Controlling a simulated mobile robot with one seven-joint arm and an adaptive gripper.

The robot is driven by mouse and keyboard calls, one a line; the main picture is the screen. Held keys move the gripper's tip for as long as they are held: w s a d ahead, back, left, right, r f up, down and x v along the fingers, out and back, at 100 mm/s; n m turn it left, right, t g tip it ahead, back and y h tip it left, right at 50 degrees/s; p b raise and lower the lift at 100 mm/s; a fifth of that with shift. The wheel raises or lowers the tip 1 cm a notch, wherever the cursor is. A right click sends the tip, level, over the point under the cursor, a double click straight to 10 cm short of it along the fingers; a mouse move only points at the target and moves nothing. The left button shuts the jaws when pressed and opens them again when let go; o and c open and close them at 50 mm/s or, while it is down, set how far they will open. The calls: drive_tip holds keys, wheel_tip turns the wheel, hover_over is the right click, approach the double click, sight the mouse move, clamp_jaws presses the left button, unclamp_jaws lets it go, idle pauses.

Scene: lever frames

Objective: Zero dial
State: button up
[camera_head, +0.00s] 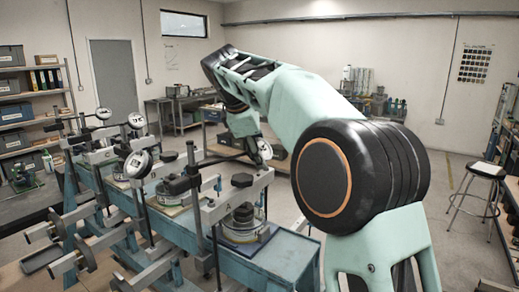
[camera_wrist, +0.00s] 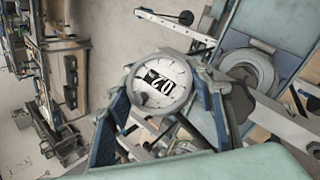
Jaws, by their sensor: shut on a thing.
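A round dial gauge (camera_wrist: 176,74) with a white face sits between the two fingers of my gripper (camera_wrist: 163,84) in the wrist view. The fingers are shut on it from both sides. The face shows small tick marks and a black-and-white patch with digits, tilted in the picture. I cannot clearly make out the needle. In the head view the same dial gauge (camera_head: 264,149) shows small and edge-on at my gripper (camera_head: 256,147), above the nearest lever frame (camera_head: 235,206) on the blue bench.
More lever frames with dial gauges (camera_head: 137,163) stand in a row along the blue bench (camera_head: 285,258) to the left. Their beams and posts crowd the space. A stool (camera_head: 485,170) stands at the right. Shelves (camera_head: 25,125) line the left wall. Floor to the right is open.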

drive_tip(key=shift+f, duration=0.1)
idle(0.6)
drive_tip(key=o, duration=1.2)
drive_tip(key=v, duration=1.2)
drive_tip(key=shift+w, duration=0.2)
